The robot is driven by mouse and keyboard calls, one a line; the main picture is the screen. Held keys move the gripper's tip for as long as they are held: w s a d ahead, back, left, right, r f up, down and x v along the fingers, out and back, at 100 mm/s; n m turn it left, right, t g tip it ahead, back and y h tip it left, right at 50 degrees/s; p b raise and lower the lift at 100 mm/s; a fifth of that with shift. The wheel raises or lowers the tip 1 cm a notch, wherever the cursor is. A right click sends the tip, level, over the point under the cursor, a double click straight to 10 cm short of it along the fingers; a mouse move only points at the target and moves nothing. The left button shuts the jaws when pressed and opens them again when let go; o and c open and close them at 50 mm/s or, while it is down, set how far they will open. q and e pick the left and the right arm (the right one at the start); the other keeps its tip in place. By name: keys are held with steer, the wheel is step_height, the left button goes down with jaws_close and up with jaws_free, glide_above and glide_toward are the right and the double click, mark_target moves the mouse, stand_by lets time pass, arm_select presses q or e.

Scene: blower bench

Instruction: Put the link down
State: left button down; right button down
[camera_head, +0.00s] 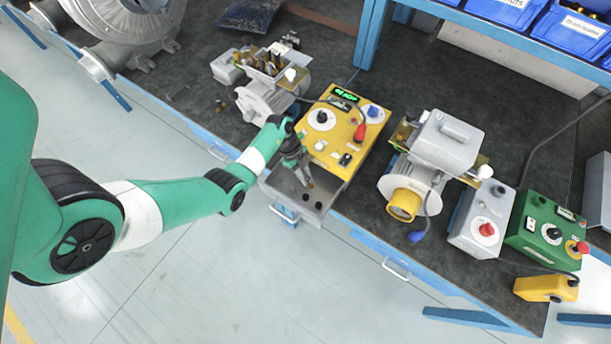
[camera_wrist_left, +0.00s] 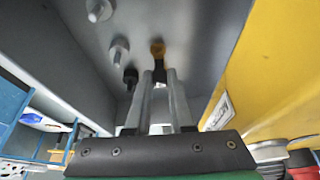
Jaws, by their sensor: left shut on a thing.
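In the left wrist view the two fingers (camera_wrist_left: 159,78) are close together, shut on a small brass-coloured piece, apparently the link (camera_wrist_left: 157,48). Only the link's rounded end shows beyond the fingertips; the rest is hidden between them. It appears over the drawer's grey inside; whether it touches the drawer floor I cannot tell. My right gripper is in neither view.
Several small round-headed parts, one a grey stud (camera_wrist_left: 119,48), are in the drawer near the fingers. The yellow control box (camera_head: 327,146) stands close above the drawer. A motor with an open terminal box (camera_head: 262,98) is behind left; another motor (camera_head: 408,185) stands right.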

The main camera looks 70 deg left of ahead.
arm_select(q)
steer(key=shift+r, duration=0.1)
steer(key=shift+f, duration=0.25)
steer(key=c, duration=0.8)
jaws_free()
steer(key=p+v, duration=0.5)
steer(key=v, duration=0.7)
steer(key=shift+a+r, duration=0.1)
steer(key=shift+r, duration=0.2)
